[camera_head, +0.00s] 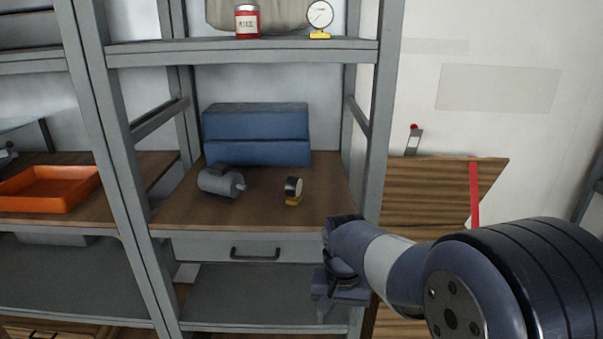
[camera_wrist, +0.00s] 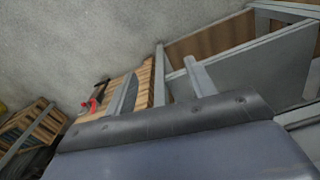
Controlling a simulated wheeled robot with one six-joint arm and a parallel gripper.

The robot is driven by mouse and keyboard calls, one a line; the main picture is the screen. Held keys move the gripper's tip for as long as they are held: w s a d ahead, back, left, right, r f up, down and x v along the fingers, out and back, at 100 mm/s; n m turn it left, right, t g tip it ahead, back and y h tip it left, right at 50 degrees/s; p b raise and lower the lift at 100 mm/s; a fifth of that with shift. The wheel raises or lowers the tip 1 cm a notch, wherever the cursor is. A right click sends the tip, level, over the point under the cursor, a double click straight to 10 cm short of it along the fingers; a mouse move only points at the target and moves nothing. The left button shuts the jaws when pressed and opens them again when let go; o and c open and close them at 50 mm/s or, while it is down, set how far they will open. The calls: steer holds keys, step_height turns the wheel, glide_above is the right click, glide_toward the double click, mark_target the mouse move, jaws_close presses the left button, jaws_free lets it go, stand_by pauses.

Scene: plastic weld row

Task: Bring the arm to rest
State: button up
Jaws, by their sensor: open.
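My arm reaches in from the lower right of the head view. It is bent, with my gripper (camera_head: 340,298) low in front of the workbench's right post. The gripper points down and away, and its fingers are partly hidden by the wrist. The jaws are open, and I see nothing held between them. In the wrist view my gripper's fingers (camera_wrist: 160,88) stand apart beyond the broad grey-blue wrist housing.
A steel shelf (camera_head: 240,52) stands above a wooden bench (camera_head: 270,213) holding a grey motor (camera_head: 220,182), a small gauge (camera_head: 293,188) and blue boxes (camera_head: 256,137). An orange tray (camera_head: 48,190) is at left. A wooden panel (camera_head: 425,195) stands at right, close to my arm.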

steer(key=shift+w+d+f, duration=0.6)
steer(key=shift+w+d, duration=0.05)
steer(key=shift+d, duration=0.05)
